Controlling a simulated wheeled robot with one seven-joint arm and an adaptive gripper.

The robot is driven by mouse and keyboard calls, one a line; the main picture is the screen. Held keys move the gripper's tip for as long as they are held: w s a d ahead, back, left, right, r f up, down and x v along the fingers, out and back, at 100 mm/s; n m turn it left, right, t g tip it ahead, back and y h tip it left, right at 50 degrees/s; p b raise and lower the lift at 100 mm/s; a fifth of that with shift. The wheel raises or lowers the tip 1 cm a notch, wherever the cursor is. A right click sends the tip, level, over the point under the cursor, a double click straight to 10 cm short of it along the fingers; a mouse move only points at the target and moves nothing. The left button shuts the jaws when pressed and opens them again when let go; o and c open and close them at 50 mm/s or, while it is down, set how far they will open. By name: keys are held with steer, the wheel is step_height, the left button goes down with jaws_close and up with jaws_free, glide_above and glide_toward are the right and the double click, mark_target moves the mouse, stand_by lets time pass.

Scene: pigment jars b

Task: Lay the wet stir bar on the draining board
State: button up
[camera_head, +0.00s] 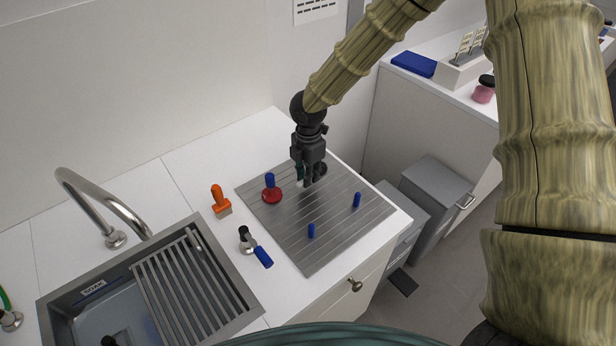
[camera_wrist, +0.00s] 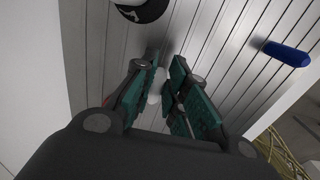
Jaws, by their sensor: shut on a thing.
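The draining board (camera_head: 290,222) is a grey, ribbed metal sheet on the white counter. My gripper (camera_head: 308,180) points down over its far right part. In the wrist view the gripper (camera_wrist: 162,70) is shut on a small whitish thing (camera_wrist: 157,86), apparently the stir bar. The fingers hide most of it, and I cannot tell whether it touches the board. Two short blue pieces (camera_head: 357,199) (camera_head: 312,230) are on the board's nearer and right parts; one shows in the wrist view (camera_wrist: 287,54). A red-based piece with a blue top (camera_head: 271,191) stands left of my gripper.
A dark round thing (camera_wrist: 143,9) is close beyond my fingers. An orange-handled tool (camera_head: 220,202) and a blue-handled tool (camera_head: 262,255) are left of the board. The sink (camera_head: 64,322), its rack (camera_head: 190,285) and a curved tap (camera_head: 92,200) are farther left. The board's near part has bare room.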

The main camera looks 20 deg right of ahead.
steer(key=shift+f+p, duration=0.4)
steer(key=shift+f, duration=0.8)
steer(key=shift+w+f, duration=0.1)
steer(key=shift+f, duration=0.05)
steer(key=o, duration=0.7)
step_height(320, 180, up, 12)
steer(key=b, duration=0.3)
